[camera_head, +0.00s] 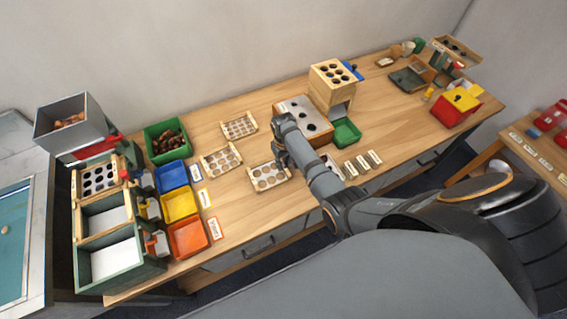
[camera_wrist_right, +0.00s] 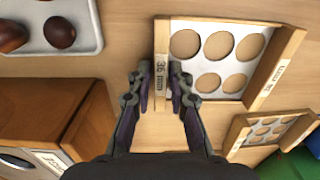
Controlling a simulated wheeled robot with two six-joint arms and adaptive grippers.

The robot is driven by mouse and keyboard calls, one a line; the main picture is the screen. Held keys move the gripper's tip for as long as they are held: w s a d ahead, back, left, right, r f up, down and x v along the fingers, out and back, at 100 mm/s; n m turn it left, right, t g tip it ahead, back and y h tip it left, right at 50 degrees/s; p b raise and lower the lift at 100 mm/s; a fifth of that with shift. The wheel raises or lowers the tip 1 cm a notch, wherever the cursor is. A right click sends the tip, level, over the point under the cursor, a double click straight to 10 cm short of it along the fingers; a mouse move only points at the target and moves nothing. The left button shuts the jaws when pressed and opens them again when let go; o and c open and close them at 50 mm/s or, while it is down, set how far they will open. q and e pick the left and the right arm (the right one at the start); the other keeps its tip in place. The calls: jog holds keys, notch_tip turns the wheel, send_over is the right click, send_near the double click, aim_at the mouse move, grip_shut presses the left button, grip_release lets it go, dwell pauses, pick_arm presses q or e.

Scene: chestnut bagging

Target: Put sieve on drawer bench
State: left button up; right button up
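A wooden-framed sieve (camera_head: 268,176) with large round holes lies over the table in front of the middle. I cannot tell whether the sieve is lifted. A tall wooden bench-like box (camera_head: 329,98) with a holed top stands behind. My left gripper is out of view.
Two other sieves (camera_head: 221,160) (camera_head: 239,126) lie to the left. A green bin of chestnuts (camera_head: 152,150), coloured trays (camera_head: 180,206) and a green-framed drawer unit (camera_head: 78,250) stand further left. A low metal-topped box (camera_head: 285,105) is close behind my gripper.

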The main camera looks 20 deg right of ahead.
jog(key=shift+o, duration=0.9)
jog(key=shift+r, duration=0.25)
notch_tip(320, 180, up, 12)
jog(key=shift+f, duration=0.1)
